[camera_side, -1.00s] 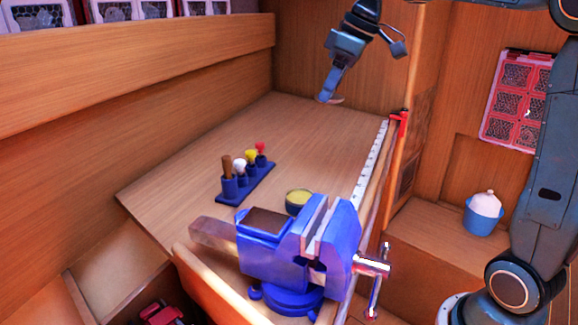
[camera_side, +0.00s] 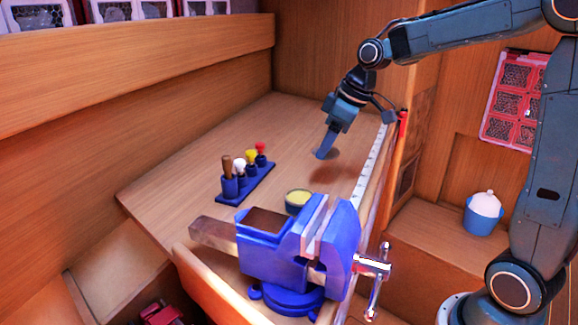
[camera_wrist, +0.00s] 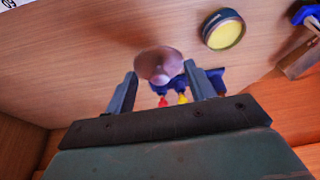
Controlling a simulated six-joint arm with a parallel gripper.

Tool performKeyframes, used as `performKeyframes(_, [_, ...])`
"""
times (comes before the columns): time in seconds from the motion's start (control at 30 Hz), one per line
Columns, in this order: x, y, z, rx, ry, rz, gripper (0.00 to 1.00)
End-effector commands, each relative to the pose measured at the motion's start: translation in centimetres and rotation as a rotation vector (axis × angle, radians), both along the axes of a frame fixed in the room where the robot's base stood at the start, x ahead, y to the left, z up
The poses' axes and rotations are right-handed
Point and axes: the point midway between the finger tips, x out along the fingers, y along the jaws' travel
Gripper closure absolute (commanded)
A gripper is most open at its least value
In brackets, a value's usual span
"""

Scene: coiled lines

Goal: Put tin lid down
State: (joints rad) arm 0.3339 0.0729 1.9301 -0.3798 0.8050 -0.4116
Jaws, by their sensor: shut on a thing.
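The tin lid (camera_wrist: 159,62) is a round, pinkish metal disc in the wrist view, between and just beyond the tips of my gripper (camera_wrist: 160,86). My gripper is shut on it. In the side view my gripper (camera_side: 325,153) hangs just above the far right part of the wooden bench top (camera_side: 250,130), and a shadow lies on the bench beside it. The lid is hard to make out in the side view. An open round tin (camera_side: 298,198) with yellow contents stands on the bench behind the vise; it also shows in the wrist view (camera_wrist: 223,30).
A blue vise (camera_side: 300,245) is at the bench's near end. A blue rack (camera_side: 246,186) with several handled tools stands left of the tin. A white ruler (camera_side: 369,165) runs along the right edge.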

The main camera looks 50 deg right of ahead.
Motion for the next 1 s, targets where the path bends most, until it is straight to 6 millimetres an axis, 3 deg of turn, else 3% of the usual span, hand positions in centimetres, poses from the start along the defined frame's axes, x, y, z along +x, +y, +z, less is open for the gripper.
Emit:
performKeyframes(0.2, [0.0, 0.0, -2.9, 0.000, 0.001, 0.000, 0.67])
performKeyframes(0.57, [0.0, 0.0, -3.8, 0.001, 0.001, -0.001, 0.67])
performKeyframes(1.0, [0.0, 0.0, -7.7, 0.000, 0.001, 0.000, 0.67])
